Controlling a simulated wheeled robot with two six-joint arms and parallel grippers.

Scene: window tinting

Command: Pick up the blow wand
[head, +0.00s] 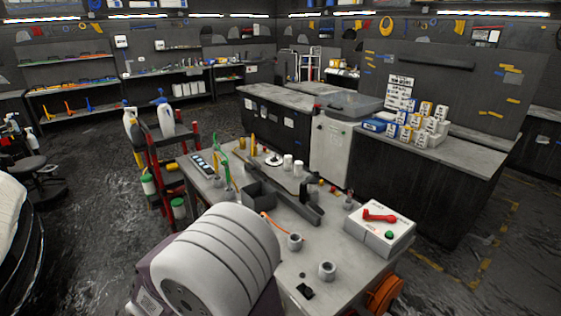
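I cannot pick out the blow wand with certainty. A thin orange piece (268,222) leans near a grey cup (295,242) in the middle of the bench. Several upright tools, some yellow and some green, stand at the bench's back left. Neither of my grippers is in view.
A grey cup (327,271), a small black item (305,291) and a long dark tray (298,206) occupy the bench. A large pale ribbed form hides its front left. A red cart (166,165) stands left. An orange reel (385,293) is at the bench's right end.

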